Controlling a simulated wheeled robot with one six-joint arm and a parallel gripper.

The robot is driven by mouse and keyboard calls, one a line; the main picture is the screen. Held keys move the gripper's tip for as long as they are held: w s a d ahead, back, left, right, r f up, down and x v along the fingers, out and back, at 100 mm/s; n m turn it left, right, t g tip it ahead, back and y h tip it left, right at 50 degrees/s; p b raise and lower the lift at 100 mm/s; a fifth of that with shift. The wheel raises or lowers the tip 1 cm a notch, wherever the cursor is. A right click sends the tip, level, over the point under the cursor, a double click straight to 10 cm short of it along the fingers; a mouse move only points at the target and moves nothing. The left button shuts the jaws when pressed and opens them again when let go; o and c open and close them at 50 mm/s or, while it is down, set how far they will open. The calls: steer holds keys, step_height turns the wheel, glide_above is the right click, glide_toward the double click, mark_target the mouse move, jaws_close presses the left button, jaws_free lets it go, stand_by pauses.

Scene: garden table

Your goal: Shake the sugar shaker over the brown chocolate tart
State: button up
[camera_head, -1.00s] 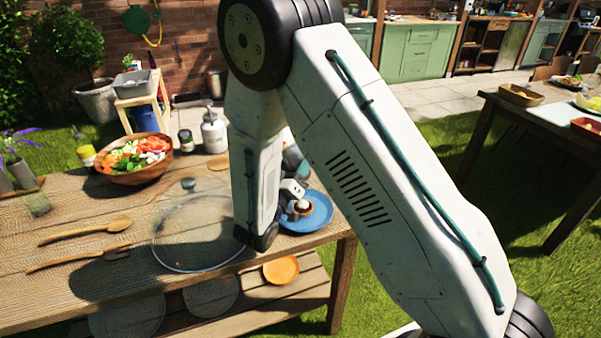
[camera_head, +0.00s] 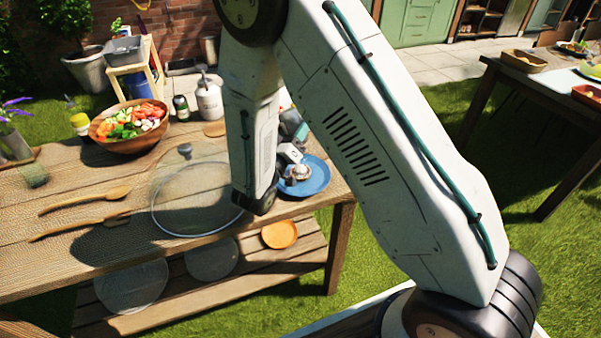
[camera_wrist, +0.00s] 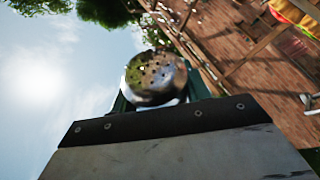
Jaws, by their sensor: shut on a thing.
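My gripper (camera_head: 290,155) is shut on the sugar shaker, low over the blue plate (camera_head: 319,184) at the table's right end. The shaker's silver top (camera_head: 299,172) shows in front of the plate. The brown chocolate tart cannot be made out now; the shaker and gripper cover the middle of the plate. I cannot tell whether sugar is falling.
A glass lid (camera_head: 197,205) lies left of my arm on the wooden table (camera_head: 60,235). An orange plate (camera_head: 280,234) is on the lower shelf.

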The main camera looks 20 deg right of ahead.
mark_target(292, 122)
step_height(292, 122, up, 4)
steer(key=shift+r, duration=0.2)
step_height(292, 122, down, 4)
steer(key=shift+f, duration=0.25)
steer(key=shift+w+r, duration=0.15)
steer(key=shift+r, duration=0.15)
step_height(292, 122, up, 4)
steer(key=shift+s+f, duration=0.25)
steer(key=f, duration=0.4)
steer(key=shift+w+f, duration=0.15)
steer(key=shift+w, duration=0.05)
steer(key=shift+s+r, duration=0.15)
steer(key=shift+r, duration=0.05)
steer(key=shift+f, duration=0.1)
